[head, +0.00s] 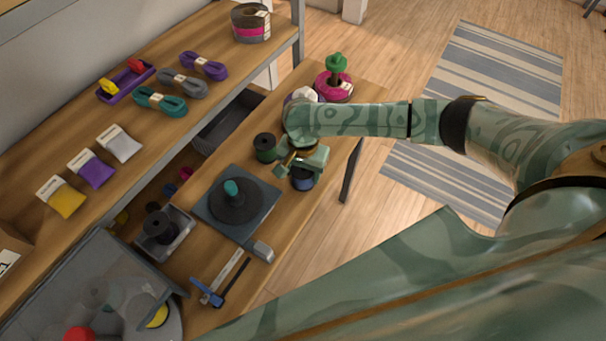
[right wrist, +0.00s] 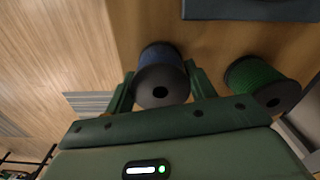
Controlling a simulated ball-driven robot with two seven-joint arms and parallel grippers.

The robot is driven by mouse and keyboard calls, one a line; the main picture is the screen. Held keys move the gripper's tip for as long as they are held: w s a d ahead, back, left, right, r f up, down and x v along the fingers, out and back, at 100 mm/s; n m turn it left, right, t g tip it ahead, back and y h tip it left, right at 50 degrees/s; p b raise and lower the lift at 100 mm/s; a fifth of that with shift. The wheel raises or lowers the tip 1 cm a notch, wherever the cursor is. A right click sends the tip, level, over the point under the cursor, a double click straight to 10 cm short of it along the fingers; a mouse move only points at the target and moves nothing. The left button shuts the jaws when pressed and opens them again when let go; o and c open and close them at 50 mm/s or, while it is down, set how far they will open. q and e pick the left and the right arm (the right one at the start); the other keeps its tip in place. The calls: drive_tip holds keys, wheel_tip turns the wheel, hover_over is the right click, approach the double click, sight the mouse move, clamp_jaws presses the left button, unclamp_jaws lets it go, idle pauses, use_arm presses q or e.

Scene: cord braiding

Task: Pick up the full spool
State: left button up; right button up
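A blue spool (head: 302,183) with dark flanges stands on the wooden bench, partly hidden under my right gripper (head: 303,163). In the right wrist view the blue spool (right wrist: 162,76) sits between the two spread fingers of my right gripper (right wrist: 161,90). The left finger looks apart from it; whether the right finger touches it I cannot tell. A green spool (head: 264,148) stands beside it; it also shows in the right wrist view (right wrist: 262,82), outside the fingers. Both spools carry wound cord. My left gripper is in neither view.
A square dark base (head: 209,207) with a round braiding disc stands on the bench nearby. A grey tray (head: 184,238) holds a black spool. A pink spool-like item (head: 334,88) with a green top stands at the far end. A shelf (head: 143,133) with cord bundles runs along the left.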

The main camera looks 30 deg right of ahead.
drive_tip(key=c, duration=0.4)
drive_tip(key=shift+o, duration=0.2)
